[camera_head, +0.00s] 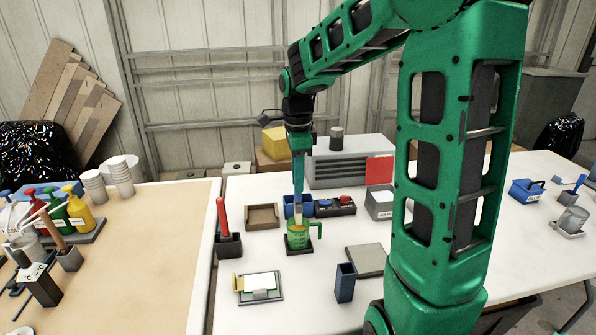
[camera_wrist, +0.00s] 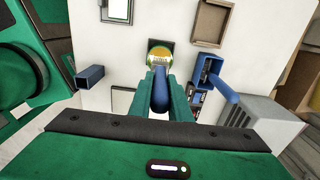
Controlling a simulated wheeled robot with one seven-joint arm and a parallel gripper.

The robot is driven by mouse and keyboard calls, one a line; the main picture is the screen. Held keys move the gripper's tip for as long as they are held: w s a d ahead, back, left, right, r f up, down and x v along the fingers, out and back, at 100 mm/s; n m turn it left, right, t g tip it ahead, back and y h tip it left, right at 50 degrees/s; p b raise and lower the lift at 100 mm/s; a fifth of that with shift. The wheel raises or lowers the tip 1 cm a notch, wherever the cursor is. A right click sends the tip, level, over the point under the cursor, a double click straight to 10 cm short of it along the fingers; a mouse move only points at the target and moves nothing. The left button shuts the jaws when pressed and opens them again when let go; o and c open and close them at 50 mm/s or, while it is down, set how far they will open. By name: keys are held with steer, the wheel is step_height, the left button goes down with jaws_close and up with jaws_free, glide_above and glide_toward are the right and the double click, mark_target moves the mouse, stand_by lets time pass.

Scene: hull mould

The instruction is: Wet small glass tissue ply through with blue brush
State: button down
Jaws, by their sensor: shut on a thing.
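My gripper (camera_head: 299,178) points down over the white table and is shut on the blue brush. In the wrist view the brush's blue handle (camera_wrist: 160,92) stands between the teal fingers (camera_wrist: 160,82). Below it a green cup with a side handle (camera_head: 298,236) stands on a dark base; it also shows in the wrist view (camera_wrist: 160,52). The brush's lower end is at the cup's mouth; I cannot tell how deep it reaches. A white sheet, likely the small glass tissue ply (camera_head: 260,282), lies on a grey plate at the front left and shows in the wrist view (camera_wrist: 117,9).
A red-handled tool (camera_head: 221,214) stands in a dark holder left of the cup. A blue upright holder (camera_head: 345,283) and a flat grey plate (camera_head: 364,260) are at the front right. A brown tray (camera_head: 262,216) and a blue bin (camera_wrist: 207,66) are near the cup.

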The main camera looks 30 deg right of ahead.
mark_target(298, 202)
steer(key=shift+f, duration=3)
steer(key=shift+r, duration=4.4)
steer(key=shift+r, duration=1.4)
steer(key=shift+f, duration=0.15)
